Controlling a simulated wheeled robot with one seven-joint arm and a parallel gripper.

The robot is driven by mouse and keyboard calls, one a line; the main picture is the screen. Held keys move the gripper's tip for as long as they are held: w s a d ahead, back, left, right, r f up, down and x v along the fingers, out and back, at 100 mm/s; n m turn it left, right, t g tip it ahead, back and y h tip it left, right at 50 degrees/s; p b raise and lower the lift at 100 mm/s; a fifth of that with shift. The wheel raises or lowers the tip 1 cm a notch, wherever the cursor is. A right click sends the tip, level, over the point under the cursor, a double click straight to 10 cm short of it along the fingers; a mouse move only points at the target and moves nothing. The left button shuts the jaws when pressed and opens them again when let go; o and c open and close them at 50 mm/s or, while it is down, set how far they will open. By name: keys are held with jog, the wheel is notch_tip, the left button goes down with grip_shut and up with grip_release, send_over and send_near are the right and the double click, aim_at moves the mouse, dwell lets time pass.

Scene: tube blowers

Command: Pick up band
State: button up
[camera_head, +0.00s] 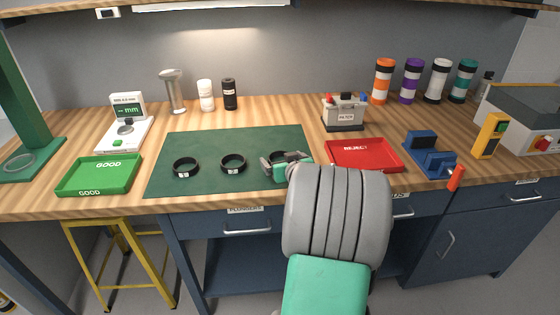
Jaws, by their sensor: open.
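Three black bands lie on the dark green mat (215,145). The left band (185,168) and the middle band (233,164) are in full view, each with a small white label. The right band (276,156) is partly hidden behind my gripper. My gripper (268,165) is open, at the right part of the mat, close beside or over the right band. I cannot tell whether it touches that band. My grey and green arm covers the mat's lower right corner.
A green GOOD tray (100,175) stands left and a red REJECT tray (363,155) right. A white gauge (124,128), a grey box (344,112), a blue clamp (430,155) and several coloured bottles (411,82) stand around. The mat's back is clear.

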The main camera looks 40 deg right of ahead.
jog(key=c, duration=1.4)
jog(key=shift+c, duration=0.2)
